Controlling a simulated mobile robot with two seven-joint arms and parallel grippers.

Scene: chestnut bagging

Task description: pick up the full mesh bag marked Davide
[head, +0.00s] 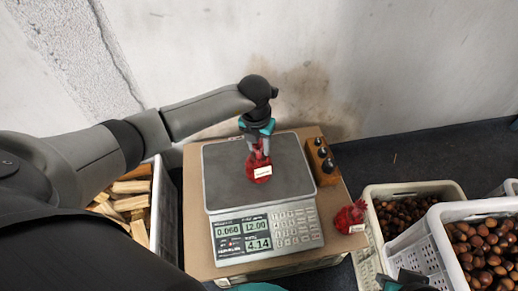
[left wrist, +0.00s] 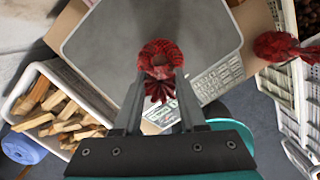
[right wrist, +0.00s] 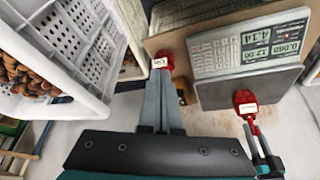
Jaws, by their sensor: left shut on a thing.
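A red mesh bag (head: 260,172) with a white label stands on the scale plate, and the lettering is too small to read. My left gripper (head: 258,138) comes down from above and is shut on the bag's gathered neck. In the left wrist view the bag's red mesh (left wrist: 160,58) shows between the fingertips. A second red mesh bag (head: 347,217) with a white label lies right of the scale; its name is not clearly readable. My right gripper (right wrist: 160,80) appears shut, with its fingers pointing toward this second bag in the right wrist view; no grip on it shows.
The scale (head: 265,240) sits on a brown board. A wooden block with dark knobs (head: 321,158) stands right of it. Crates of chestnuts (head: 432,238) stand at the right, and a crate of wood pieces (head: 160,215) at the left.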

